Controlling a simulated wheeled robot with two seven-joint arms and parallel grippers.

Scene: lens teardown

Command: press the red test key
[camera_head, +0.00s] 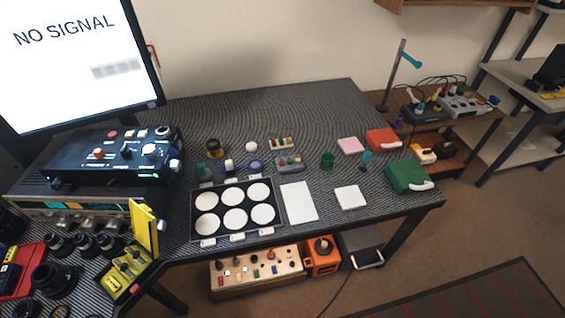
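Neither of my grippers is in view. I cannot tell for certain which control is the red test key. A small grey box (289,164) behind the tray has small coloured spots on top, one of them reddish. A pale strip with coloured keys (281,143), red among them, lies just behind it. The black console (115,158) at the left carries a red knob (98,154) and other small controls. The monitor (75,60) above it reads "NO SIGNAL". Nothing is seen touching any of these.
A black tray with six-like white round wells (236,231) lies at the table's front. A white sheet (299,202), white square (350,198), green case (408,176) and red case (383,140) lie rightward. Lenses (58,245) crowd the left. The table's back (280,110) is clear.

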